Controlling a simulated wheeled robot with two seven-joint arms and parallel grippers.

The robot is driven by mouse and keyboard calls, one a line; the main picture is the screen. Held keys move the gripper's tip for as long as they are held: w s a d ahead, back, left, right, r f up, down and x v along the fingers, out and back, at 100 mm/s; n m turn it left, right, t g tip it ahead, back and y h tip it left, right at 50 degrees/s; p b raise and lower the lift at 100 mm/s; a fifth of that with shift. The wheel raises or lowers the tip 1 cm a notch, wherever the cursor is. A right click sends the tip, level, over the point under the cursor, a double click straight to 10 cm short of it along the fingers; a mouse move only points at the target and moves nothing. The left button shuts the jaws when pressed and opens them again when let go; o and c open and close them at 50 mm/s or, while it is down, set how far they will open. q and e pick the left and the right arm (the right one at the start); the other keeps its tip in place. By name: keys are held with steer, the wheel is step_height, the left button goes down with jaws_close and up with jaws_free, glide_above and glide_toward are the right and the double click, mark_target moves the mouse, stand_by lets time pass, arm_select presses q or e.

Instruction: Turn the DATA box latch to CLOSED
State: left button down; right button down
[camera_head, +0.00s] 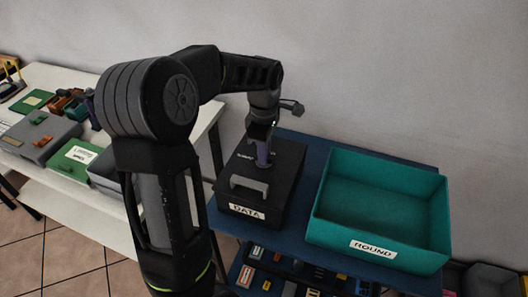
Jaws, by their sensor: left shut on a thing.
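The black DATA box (285,187) stands on the blue shelf, with its white DATA label (246,212) on the front and a grey handle (249,186) on its lid. My left gripper (263,150) reaches down over the back part of the lid. It is shut on a purple-grey upright piece, the latch (263,158), which stands on the lid behind the handle. Small white lettering beside the latch is partly hidden and too small to read, so its setting cannot be told. My right gripper is not in view.
A teal open bin (325,232) labelled ROUND stands right of the box, with a narrow gap between. Small coloured parts lie on a lower shelf (300,275). At left, a white table (62,76) holds grey and green boxes. The wall is close behind.

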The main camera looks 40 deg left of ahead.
arm_select(q)
steer(key=c, duration=1.5)
jaws_free()
step_height(320, 180, up, 8)
steer(key=shift+f, duration=0.1)
